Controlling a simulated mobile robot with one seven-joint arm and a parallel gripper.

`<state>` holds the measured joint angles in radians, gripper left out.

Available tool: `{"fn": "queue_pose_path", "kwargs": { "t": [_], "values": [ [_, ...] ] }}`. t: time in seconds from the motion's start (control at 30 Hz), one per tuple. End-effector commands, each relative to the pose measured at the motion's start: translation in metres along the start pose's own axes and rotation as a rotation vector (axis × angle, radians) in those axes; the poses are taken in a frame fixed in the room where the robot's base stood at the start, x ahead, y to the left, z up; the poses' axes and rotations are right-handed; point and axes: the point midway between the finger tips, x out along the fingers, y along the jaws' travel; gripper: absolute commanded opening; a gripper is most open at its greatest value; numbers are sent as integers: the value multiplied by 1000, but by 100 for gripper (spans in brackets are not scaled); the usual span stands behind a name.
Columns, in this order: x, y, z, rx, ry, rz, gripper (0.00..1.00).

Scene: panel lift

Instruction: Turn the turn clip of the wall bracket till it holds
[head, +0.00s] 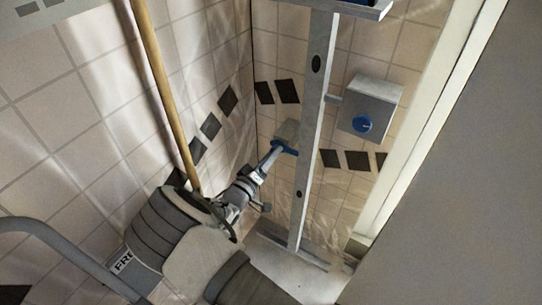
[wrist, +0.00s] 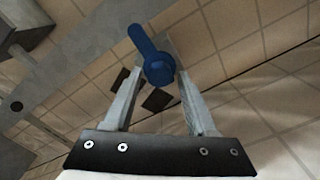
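The blue turn clip (head: 287,149) is on a small grey wall bracket (head: 289,131) by the room corner, left of an upright post. In the wrist view the clip (wrist: 154,52) has a round hub and a lever pointing up and left. My gripper (head: 276,148) reaches up to the clip from below left. In the wrist view its two fingers (wrist: 157,66) stand apart, one on each side of the hub. I cannot see whether either finger touches it. The bracket behind the clip is mostly hidden there.
A tall grey post (head: 311,130) stands just right of the clip. A grey box with a blue knob (head: 362,124) is right of the post. A wooden pole (head: 161,85) leans at the left, close to my arm. A grey wall edge fills the right.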

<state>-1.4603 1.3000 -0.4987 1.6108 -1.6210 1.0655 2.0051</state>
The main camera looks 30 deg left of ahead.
Motion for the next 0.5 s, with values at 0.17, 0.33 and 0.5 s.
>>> {"fn": "queue_pose_path", "kwargs": {
  "t": [0.17,0.33,0.5],
  "values": [
    [0,0,0,-1,0,1,68],
    [0,0,0,-2,0,1,68],
    [-18,1,-1,-2,2,-1,68]
  ]
}}
